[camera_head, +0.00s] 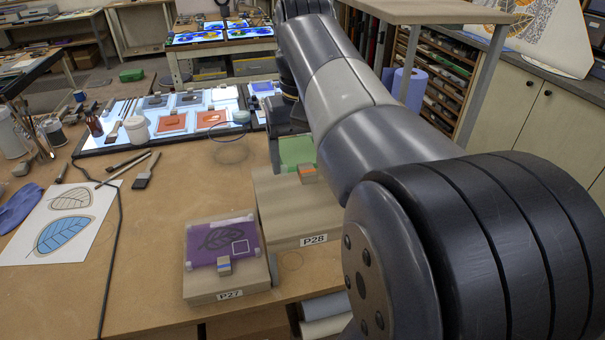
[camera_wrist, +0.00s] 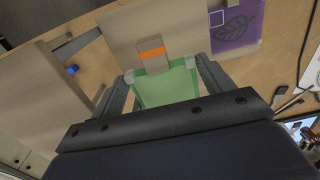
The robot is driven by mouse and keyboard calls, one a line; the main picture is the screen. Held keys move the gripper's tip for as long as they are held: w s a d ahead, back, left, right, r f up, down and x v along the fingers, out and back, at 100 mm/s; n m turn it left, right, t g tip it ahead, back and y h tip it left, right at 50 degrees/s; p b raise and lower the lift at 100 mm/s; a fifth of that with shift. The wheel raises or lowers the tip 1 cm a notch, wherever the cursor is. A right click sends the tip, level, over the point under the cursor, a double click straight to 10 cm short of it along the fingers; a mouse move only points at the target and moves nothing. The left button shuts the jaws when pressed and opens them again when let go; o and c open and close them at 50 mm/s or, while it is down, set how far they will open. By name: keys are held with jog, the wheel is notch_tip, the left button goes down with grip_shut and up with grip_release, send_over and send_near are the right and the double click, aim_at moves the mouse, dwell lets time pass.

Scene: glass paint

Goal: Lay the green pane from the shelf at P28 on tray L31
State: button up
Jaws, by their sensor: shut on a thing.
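The green pane (camera_head: 297,150) shows at the back of the P28 shelf (camera_head: 318,212), partly hidden behind my arm. It carries a small block with an orange band (camera_head: 308,173). In the wrist view the green pane (camera_wrist: 165,90) lies between the two fingers of my gripper (camera_wrist: 166,70), which is shut on its sides. The orange-banded block (camera_wrist: 151,53) points away from the wrist. I cannot tell whether the pane touches the shelf or is lifted. No label L31 can be read in either view.
The P27 stand (camera_head: 228,288) holds a purple pane (camera_head: 220,243) left of P28. A lit panel (camera_head: 95,138) with orange panes (camera_head: 172,122), a white jar (camera_head: 137,130) and brushes lies further back. The table's middle is mostly clear.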

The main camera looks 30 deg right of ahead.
aim_at(303, 164)
notch_tip(303, 164, up, 3)
jog(key=shift+f+p, duration=0.1)
jog(key=shift+p, duration=0.3)
jog(key=shift+r+p, duration=1.2)
jog(key=shift+p, duration=0.3)
